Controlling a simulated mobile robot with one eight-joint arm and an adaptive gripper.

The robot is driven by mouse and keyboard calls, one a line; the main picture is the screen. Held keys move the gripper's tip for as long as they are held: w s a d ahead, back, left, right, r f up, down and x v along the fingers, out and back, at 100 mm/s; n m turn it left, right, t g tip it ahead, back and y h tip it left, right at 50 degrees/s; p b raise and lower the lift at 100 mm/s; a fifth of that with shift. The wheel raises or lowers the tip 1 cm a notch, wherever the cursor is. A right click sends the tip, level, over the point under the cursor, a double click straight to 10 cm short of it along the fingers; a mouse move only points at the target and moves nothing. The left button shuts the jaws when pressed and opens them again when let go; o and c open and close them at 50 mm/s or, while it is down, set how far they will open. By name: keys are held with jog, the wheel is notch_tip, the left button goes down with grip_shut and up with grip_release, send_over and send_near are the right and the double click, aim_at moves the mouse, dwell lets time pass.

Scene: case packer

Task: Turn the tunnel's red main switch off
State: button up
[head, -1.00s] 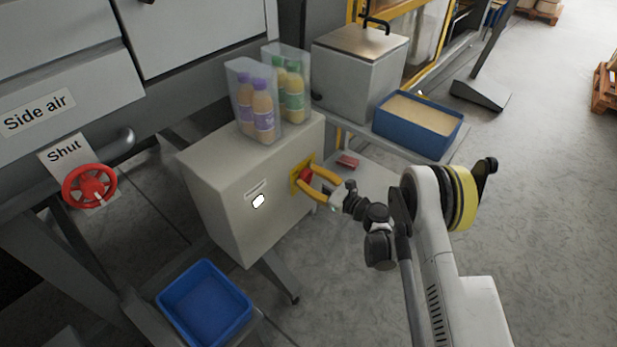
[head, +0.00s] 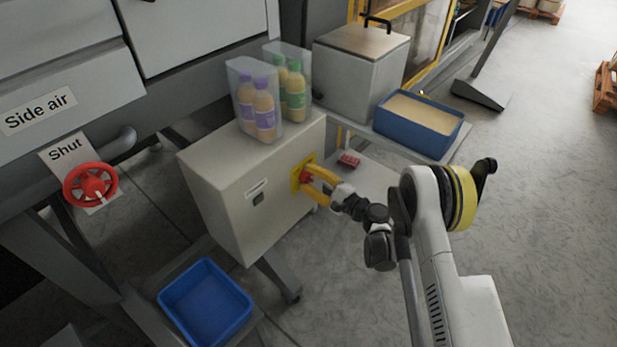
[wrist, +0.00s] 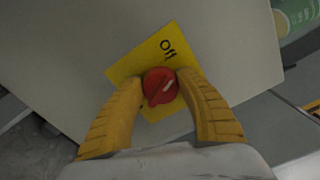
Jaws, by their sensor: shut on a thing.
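The red main switch (head: 307,176) sits on a yellow plate (head: 297,181) on the side of the beige cabinet (head: 223,187). The wrist view shows the fingertips (wrist: 147,79) against the knob. The small window (head: 258,197) on the cabinet's front is dark.
Clear packs of bottles (head: 254,101) stand on the cabinet. A blue bin (head: 204,300) is below it. A red handwheel (head: 90,185) marked "Shut" is at left. A blue tray (head: 418,144) and a lidded box (head: 352,80) stand behind. Open floor lies to the right.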

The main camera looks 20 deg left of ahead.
jog(key=shift+a+n, duration=0.1)
jog(key=shift+n, duration=2.1)
jog(key=o, duration=1.2)
jog(key=shift+f, duration=0.1)
